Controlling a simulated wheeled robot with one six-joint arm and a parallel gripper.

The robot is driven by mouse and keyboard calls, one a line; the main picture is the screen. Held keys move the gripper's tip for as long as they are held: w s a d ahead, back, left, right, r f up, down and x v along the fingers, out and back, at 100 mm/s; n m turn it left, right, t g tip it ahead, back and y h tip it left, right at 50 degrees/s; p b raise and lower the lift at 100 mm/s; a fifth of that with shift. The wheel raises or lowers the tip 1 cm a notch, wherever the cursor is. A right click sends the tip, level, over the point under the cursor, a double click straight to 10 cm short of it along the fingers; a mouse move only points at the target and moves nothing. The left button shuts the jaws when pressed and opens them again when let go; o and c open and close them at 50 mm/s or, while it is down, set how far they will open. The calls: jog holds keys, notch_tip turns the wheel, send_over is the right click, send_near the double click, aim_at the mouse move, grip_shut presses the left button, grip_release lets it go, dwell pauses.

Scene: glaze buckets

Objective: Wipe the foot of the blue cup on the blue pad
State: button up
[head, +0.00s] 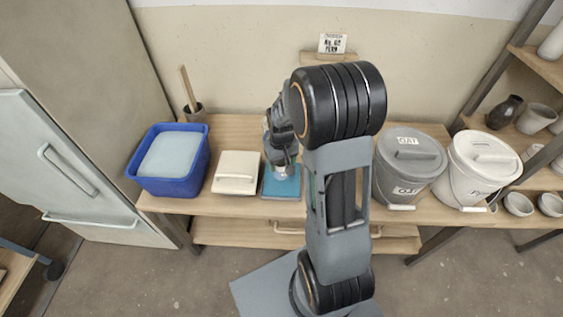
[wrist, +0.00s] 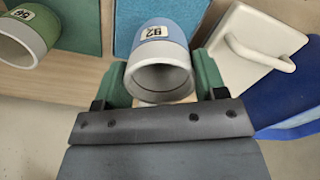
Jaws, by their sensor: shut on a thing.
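The blue cup (wrist: 160,62) shows in the wrist view with a grey-white lower band, a label reading 92 and its open end towards the camera. My gripper (wrist: 162,88) has its green finger pads on either side of it and is shut on it. The blue pad (wrist: 200,14) lies behind the cup in the wrist view. In the head view the pad (head: 282,188) lies on the bench under my gripper (head: 281,163), with the pale end of the cup just above or on it. I cannot tell whether the foot touches the pad.
A cream block with a handle (head: 236,172) sits left of the pad, then a blue tub (head: 168,184). Two lidded buckets, grey (head: 409,165) and white (head: 478,168), stand right. A green cup (wrist: 28,35) labelled 56 shows beside a dark pad (wrist: 78,25).

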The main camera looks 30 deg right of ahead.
aim_at(282, 164)
dwell(0.4)
jog(key=shift+w+d+r+p, duration=0.15)
jog(key=shift+w+p, duration=0.15)
jog(key=shift+p, duration=0.4)
jog(key=shift+w+d+f+p, duration=0.2)
jog(key=shift+w+d+p, duration=0.25)
jog(key=shift+w+p, duration=0.45)
jog(key=shift+w+d+f+p, duration=0.25)
jog(key=shift+f+p, duration=0.1)
jog(key=shift+p, duration=0.15)
jog(key=shift+f+b, duration=1.7)
jog(key=shift+f, duration=0.8)
jog(key=shift+f+b, duration=0.5)
jog(key=shift+f, duration=0.1)
